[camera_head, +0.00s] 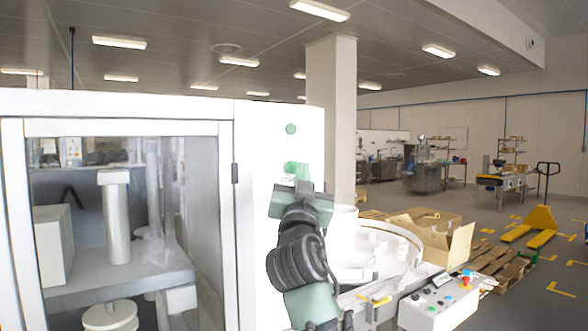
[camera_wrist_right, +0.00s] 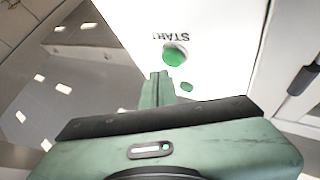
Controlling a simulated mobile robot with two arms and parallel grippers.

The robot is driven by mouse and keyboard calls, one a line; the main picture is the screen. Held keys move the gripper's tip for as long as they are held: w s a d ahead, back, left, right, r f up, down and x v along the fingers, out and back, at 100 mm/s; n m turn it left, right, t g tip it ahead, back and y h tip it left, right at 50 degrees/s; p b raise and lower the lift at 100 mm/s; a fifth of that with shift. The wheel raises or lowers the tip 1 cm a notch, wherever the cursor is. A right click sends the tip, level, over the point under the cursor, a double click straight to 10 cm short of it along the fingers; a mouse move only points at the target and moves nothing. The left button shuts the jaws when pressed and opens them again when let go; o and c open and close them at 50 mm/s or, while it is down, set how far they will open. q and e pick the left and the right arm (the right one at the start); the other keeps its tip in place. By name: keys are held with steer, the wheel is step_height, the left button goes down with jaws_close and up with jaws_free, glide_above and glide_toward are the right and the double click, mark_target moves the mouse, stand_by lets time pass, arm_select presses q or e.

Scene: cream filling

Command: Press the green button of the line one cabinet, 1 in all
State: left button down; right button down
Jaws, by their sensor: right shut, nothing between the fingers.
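The white cabinet (camera_head: 276,230) stands on the left, with a glazed front. On its panel are a green button (camera_head: 290,167), a START label below it, and a green round spot (camera_head: 291,129) higher up. My right gripper (camera_head: 302,171) is shut and empty, just right of and below the button. In the right wrist view the shut fingertips (camera_wrist_right: 159,74) point at the panel, beside the domed green button (camera_wrist_right: 175,55). A small gap shows between them in the picture; contact is not visible. The START label is upside down there. My left gripper is not in view.
A white round bowl-like machine (camera_head: 392,240) and a control box (camera_head: 440,300) with coloured buttons stand right of my arm. Behind are a cardboard box (camera_head: 460,245), pallets (camera_head: 490,266) and a yellow pallet truck (camera_head: 540,222). The far floor has open room.

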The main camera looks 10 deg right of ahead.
steer(key=shift+w, duration=0.1)
stand_by(0.3)
steer(key=shift+w+a+b, duration=0.2)
steer(key=shift+w+b, duration=0.1)
steer(key=shift+w+a, duration=0.1)
steer(key=shift+w, duration=0.3)
stand_by(0.7)
steer(key=shift+s, duration=0.15)
stand_by(0.3)
steer(key=shift+s+d+b, duration=0.3)
steer(key=shift+s, duration=0.35)
steer(key=shift+s, duration=0.1)
steer(key=s, duration=0.1)
steer(key=s+d, duration=0.1)
steer(key=s, duration=0.2)
steer(key=shift+s+d, duration=0.25)
steer(key=shift+d, duration=0.1)
stand_by(0.3)
